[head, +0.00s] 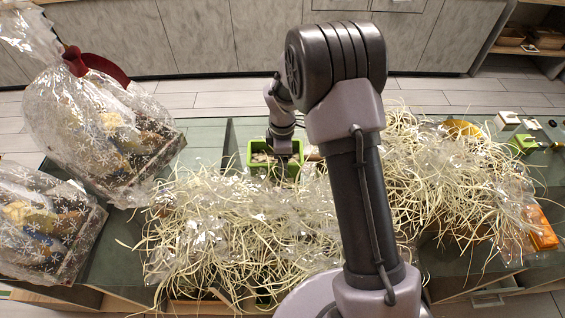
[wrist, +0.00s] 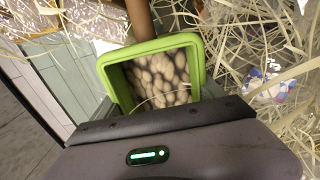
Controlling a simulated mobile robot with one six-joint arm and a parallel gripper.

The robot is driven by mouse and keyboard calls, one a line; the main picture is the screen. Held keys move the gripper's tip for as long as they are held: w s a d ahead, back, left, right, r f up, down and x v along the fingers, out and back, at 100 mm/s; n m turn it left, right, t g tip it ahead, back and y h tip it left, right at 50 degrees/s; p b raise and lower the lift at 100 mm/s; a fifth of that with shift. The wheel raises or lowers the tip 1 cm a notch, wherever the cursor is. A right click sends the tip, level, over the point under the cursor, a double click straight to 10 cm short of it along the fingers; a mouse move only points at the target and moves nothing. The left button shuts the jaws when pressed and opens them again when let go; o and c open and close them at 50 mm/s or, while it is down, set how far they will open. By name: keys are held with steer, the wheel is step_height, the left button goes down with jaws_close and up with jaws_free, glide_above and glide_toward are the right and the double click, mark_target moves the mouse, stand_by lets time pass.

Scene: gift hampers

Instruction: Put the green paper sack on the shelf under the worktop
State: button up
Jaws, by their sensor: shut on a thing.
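The green paper sack (head: 256,176) looks like an open-topped, green-rimmed container full of pale round pieces. It is at the far edge of the worktop (head: 205,140), partly hidden by straw and my arm. It also shows in the wrist view (wrist: 109,80), mouth towards the camera and tilted in the picture. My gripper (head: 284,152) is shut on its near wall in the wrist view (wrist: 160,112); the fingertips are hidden. I cannot tell whether the sack touches the worktop. The shelf under the worktop is not clearly seen.
Two clear-wrapped hampers (head: 100,130) (head: 40,225) stand at the left. Loose pale straw and film (head: 240,230) cover the middle, with another straw heap (head: 440,180) at the right. Small items and an orange box (head: 541,232) lie far right. Tiled floor (head: 210,98) lies beyond the worktop.

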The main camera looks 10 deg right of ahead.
steer(key=shift+f, duration=0.35)
steer(key=shift+f, duration=0.2)
steer(key=o, duration=1.8)
steer(key=shift+r, duration=0.1)
